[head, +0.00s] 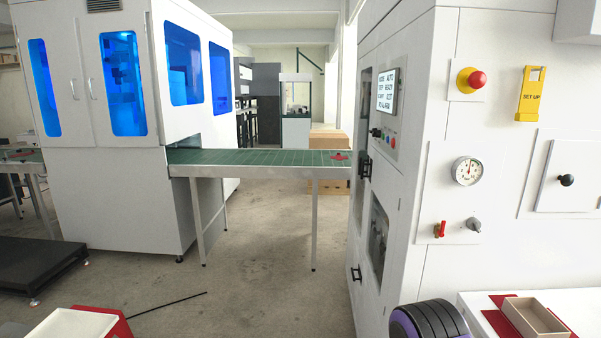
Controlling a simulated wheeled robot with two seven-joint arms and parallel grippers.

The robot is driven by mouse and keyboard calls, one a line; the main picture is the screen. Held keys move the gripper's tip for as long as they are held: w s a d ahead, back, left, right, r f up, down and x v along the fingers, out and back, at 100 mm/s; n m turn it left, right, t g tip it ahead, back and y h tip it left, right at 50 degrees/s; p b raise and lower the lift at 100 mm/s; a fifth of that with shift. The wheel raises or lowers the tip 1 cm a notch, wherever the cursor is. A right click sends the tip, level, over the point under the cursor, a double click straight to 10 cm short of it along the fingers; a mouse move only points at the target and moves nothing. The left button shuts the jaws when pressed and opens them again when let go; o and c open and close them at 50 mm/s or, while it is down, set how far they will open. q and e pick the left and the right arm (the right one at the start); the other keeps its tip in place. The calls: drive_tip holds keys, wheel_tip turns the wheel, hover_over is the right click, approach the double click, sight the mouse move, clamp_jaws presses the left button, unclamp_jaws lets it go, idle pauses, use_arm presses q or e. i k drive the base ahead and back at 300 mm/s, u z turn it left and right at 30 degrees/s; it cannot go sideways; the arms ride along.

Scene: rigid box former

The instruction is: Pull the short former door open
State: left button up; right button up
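The white former (412,190) stands at the right. Its narrow left-facing side has an upper dark window and a lower window (379,235), with a black handle (365,167) beside the upper one and another black handle (356,273) lower down. The panels on this side look closed. I cannot tell for certain which one is the short door. On the wide front, a small square hatch (590,178) with a black knob (567,180) also looks shut. Neither of my grippers shows in the head view, and nothing is seen touching the handles.
A green conveyor (260,157) on thin legs joins the former to a white cabinet with blue windows (125,85). Floor (265,270) below and before it is mostly clear, except a thin black rod (168,304). A red-and-white box (80,323) and an open carton (535,319) are near.

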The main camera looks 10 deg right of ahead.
sight(385, 182)
drive_tip(key=i, duration=1.5)
drive_tip(key=z, duration=1.5)
drive_tip(key=i, duration=0.6)
drive_tip(key=z, duration=0.7)
